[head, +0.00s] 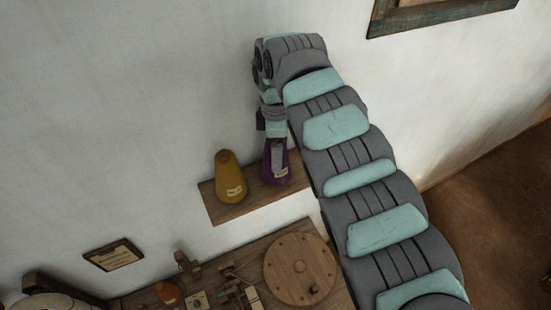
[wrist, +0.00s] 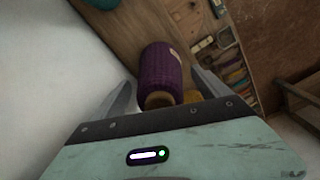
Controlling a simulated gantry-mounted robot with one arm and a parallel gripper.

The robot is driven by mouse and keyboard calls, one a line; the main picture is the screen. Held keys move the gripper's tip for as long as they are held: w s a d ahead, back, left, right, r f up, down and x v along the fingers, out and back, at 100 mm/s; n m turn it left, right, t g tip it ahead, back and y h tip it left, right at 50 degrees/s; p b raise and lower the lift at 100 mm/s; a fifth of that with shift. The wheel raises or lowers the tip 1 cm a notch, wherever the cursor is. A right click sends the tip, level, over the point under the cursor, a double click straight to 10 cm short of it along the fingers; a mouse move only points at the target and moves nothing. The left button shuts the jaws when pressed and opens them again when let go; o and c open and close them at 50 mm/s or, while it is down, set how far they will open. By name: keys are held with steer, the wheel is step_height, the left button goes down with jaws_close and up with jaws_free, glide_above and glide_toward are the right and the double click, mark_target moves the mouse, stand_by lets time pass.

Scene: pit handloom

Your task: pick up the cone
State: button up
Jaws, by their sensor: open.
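Two thread cones stand on a small wooden wall shelf (head: 236,209) in the head view. The mustard-yellow cone (head: 229,178) is upright at left with a pale label. The purple cone (head: 276,170) is to its right, partly covered by my gripper (head: 277,150), which is right at its top. In the wrist view the purple cone (wrist: 161,72) lies between the two spread fingers of my gripper (wrist: 165,85), with visible room beside it. A bit of the yellow cone (wrist: 193,96) shows behind the right finger. My gripper is open and holds nothing.
The white wall is close behind the shelf. A framed plaque (head: 113,255) hangs at lower left.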

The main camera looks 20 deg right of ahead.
steer(key=shift+c, duration=0.5)
jaws_close()
stand_by(0.4)
